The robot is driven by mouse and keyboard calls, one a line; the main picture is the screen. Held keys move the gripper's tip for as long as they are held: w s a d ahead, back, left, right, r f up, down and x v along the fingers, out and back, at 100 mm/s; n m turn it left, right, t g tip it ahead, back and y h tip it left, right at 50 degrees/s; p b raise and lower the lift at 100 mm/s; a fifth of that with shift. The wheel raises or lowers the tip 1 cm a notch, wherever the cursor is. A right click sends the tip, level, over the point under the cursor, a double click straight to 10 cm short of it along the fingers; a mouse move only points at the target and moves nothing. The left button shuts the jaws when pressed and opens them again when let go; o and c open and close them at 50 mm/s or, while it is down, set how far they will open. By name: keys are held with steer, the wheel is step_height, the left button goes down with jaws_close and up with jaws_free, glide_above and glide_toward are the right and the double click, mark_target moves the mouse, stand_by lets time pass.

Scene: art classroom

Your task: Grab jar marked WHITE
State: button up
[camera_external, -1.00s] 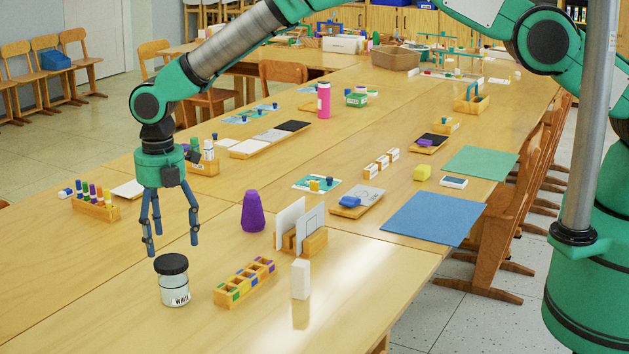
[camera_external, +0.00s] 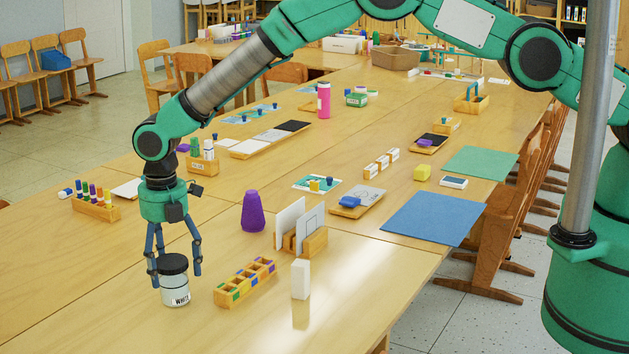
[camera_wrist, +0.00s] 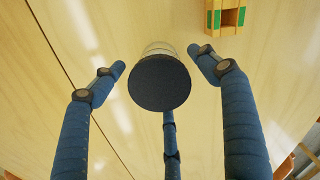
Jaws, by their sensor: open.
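The jar marked WHITE (camera_external: 175,289) stands upright on the front left of the table, with a clear body, pale contents and a black lid. Its label faces the external camera. In the wrist view its dark lid (camera_wrist: 159,82) sits between the fingers. My gripper (camera_external: 175,274) is open, with its blue fingers lowered around the lid and upper body of the jar. In the wrist view my gripper (camera_wrist: 160,75) has a finger on each side of the lid, with gaps visible, and a third finger behind it.
A wooden compartment tray (camera_external: 245,283) stands just right of the jar, and its end shows in the wrist view (camera_wrist: 226,18). The table left of the jar is clear.

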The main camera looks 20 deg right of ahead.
mark_target(173, 284)
steer(key=shift+f, duration=2.6)
steer(key=shift+c, duration=0.5)
steer(key=c, duration=1.3)
steer(key=shift+c, duration=0.2)
steer(key=shift+r, duration=0.15)
steer(key=shift+r, duration=4.9)
